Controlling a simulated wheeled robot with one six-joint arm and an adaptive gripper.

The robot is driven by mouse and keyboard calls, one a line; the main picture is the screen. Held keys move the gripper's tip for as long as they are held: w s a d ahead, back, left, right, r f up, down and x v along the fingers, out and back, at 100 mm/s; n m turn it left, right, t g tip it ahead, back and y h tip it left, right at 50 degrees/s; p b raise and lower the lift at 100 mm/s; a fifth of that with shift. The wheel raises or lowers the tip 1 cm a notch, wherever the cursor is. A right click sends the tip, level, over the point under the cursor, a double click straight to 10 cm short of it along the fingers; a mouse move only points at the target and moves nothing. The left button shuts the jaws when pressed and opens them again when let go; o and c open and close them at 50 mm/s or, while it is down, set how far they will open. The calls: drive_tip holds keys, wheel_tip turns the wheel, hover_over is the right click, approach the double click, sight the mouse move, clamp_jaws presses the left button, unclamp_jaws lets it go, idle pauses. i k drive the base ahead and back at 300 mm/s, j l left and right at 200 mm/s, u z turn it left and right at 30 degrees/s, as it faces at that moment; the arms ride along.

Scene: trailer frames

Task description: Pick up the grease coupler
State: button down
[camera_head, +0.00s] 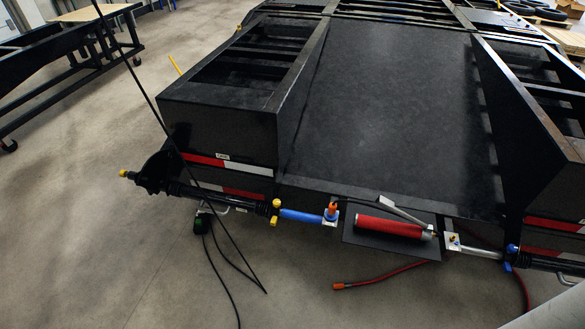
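A red grease gun (390,227) with a grey lever lies on a dark flat plate (365,242) at the rear edge of the black trailer frame (390,110). A red hose (385,274) lies below the plate, over the floor. Its left end carries a small orange tip (338,286), which looks like the grease coupler; it is too small to make out in detail. Nothing is seen touching this tip. My gripper is not in view.
A blue-and-black bar with yellow fittings (300,215) runs along the trailer's rear, with an orange piece (332,210) near the plate. Black cables (228,262) hang to the floor at left. Another black frame (60,65) stands upper left. Floor at the front is mostly clear.

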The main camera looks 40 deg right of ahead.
sight(332, 210)
drive_tip(key=i+l, duration=0.1)
drive_tip(key=i, duration=1)
